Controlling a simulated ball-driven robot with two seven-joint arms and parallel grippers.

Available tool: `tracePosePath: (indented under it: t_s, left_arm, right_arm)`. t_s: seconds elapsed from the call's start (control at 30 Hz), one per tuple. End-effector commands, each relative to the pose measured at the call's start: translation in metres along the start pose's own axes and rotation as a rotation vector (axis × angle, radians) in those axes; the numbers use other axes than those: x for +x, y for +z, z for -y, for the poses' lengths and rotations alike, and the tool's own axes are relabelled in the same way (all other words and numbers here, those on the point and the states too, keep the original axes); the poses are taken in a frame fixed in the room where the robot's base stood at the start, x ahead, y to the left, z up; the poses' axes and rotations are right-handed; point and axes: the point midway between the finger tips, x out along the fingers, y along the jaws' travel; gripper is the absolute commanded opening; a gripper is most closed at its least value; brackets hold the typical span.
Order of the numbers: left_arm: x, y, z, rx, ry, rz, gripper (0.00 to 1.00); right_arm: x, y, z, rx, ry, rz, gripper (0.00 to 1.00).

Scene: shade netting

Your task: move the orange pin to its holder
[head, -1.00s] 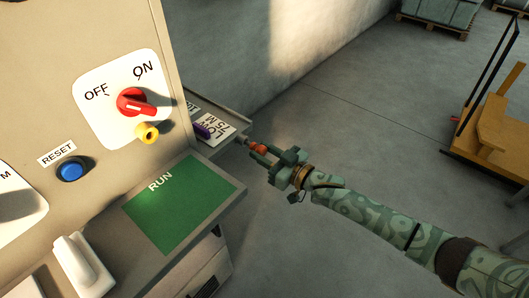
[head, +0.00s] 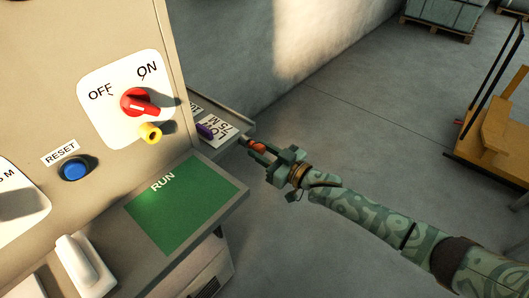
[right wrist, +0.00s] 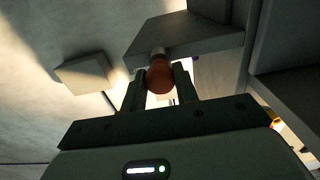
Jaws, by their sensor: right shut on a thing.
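The orange pin (head: 258,147) is between the fingers of my right gripper (head: 259,153), just off the right end of a small grey side shelf (head: 236,120). In the right wrist view, its round orange head (right wrist: 160,79) sits between the fingertips (right wrist: 160,82), with a pale shank at the shelf's edge. I cannot tell whether the shank touches the shelf. No holder is clearly recognisable as the orange pin's own. My left gripper is out of view.
A purple pin (head: 205,131) is on the side shelf beside printed labels. The machine panel has a red switch (head: 138,102), a yellow ring (head: 151,134) and a blue RESET button (head: 75,170). A green RUN area (head: 182,208) lies below.

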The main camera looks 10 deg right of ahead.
Motion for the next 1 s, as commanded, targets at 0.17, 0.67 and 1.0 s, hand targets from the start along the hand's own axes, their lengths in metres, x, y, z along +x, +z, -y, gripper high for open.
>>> tracePosePath:
  t_s: [0.17, 0.67, 1.0]
  left_arm:
    - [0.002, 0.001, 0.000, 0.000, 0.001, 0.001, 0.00]
    - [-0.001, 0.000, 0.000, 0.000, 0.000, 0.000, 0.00]
    - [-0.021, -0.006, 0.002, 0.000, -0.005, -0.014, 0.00]
  right_arm:
    - [0.005, 0.000, -0.001, 0.000, 0.001, 0.000, 0.00]
    - [-0.001, 0.000, 0.000, 0.000, 0.001, 0.001, 0.55]
    - [-0.080, -0.002, 0.000, 0.000, 0.000, 0.004, 0.55]
